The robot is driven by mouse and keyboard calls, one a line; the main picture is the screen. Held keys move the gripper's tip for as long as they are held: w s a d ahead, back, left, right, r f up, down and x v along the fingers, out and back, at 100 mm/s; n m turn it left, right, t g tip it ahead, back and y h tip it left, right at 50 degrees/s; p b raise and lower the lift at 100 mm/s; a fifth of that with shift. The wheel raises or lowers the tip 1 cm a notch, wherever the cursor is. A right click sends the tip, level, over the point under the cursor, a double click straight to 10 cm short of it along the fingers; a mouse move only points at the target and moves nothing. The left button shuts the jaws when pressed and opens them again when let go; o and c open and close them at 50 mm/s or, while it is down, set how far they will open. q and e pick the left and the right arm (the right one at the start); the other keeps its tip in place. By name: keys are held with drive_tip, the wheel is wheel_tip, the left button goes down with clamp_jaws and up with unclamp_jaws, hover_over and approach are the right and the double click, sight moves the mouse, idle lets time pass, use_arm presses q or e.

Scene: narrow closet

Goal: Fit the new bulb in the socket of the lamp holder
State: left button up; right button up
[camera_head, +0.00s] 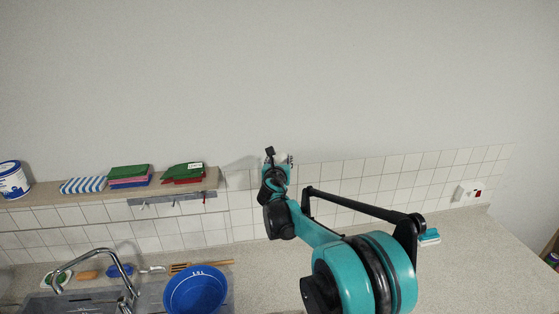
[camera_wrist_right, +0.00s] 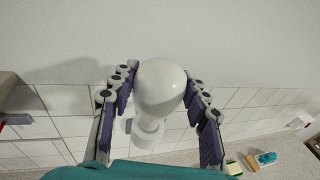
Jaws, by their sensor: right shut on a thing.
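The new bulb (camera_wrist_right: 162,85) is white and round, and it sits between the purple-padded fingers of my right gripper (camera_wrist_right: 158,92) in the right wrist view. The fingers touch it on both sides. Below the globe, a white cylindrical part (camera_wrist_right: 147,133) shows at the tiled wall; I cannot tell whether it is the lamp holder or the bulb's neck, nor whether bulb and socket touch. In the head view my right gripper (camera_head: 277,163) is at the top edge of the tiles, with a small patch of white beside it. My left gripper is out of view.
A shelf (camera_head: 45,189) on the left wall holds sponges, cloths and a tin (camera_head: 12,180). Below are a tap (camera_head: 100,258), a blue bowl (camera_head: 196,290) and a wooden spatula (camera_head: 190,267). A wall socket (camera_head: 467,192) is at the right. The counter (camera_head: 480,250) there is mostly clear.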

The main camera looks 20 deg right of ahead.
drive_tip(key=shift+f+b, duration=0.85)
drive_tip(key=shift+f, duration=0.25)
drive_tip(key=o, duration=1.3)
drive_tip(key=v, duration=1.2)
drive_tip(key=shift+f, duration=0.1)
